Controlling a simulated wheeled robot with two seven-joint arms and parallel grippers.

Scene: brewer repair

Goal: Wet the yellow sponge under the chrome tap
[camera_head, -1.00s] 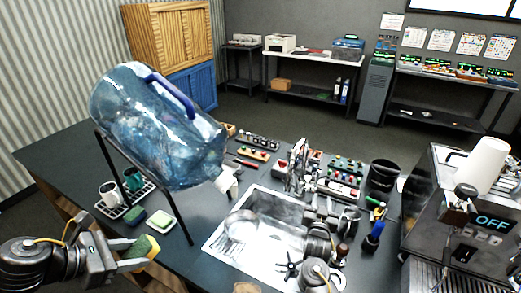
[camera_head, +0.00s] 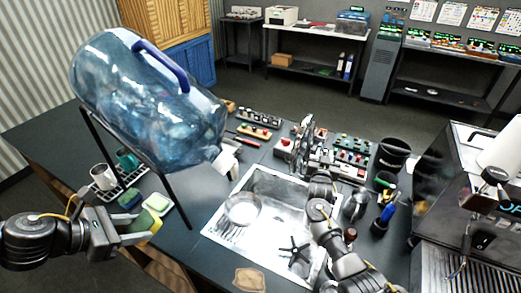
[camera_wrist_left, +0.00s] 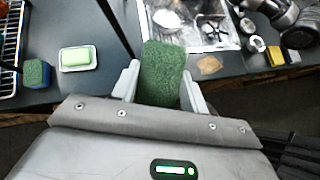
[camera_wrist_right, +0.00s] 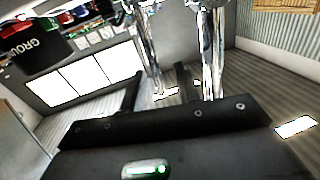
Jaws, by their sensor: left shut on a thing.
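My left gripper (camera_head: 134,232) is shut on the yellow sponge (camera_head: 150,226), holding it in the air at the left front of the counter. Its green scouring side (camera_wrist_left: 161,72) faces up in the left wrist view. The chrome tap (camera_head: 306,134) is behind the steel sink (camera_head: 272,182), partly hidden among tools and my right arm. My right gripper (camera_head: 312,158) is at the sink's back right, near the tap. No running water can be made out.
A blue sponge (camera_head: 128,199), a soap dish (camera_head: 158,203) and a cup rack (camera_head: 110,194) are nearby. A glass bowl (camera_head: 243,208) sits in the sink. A coffee machine (camera_head: 470,255) stands right.

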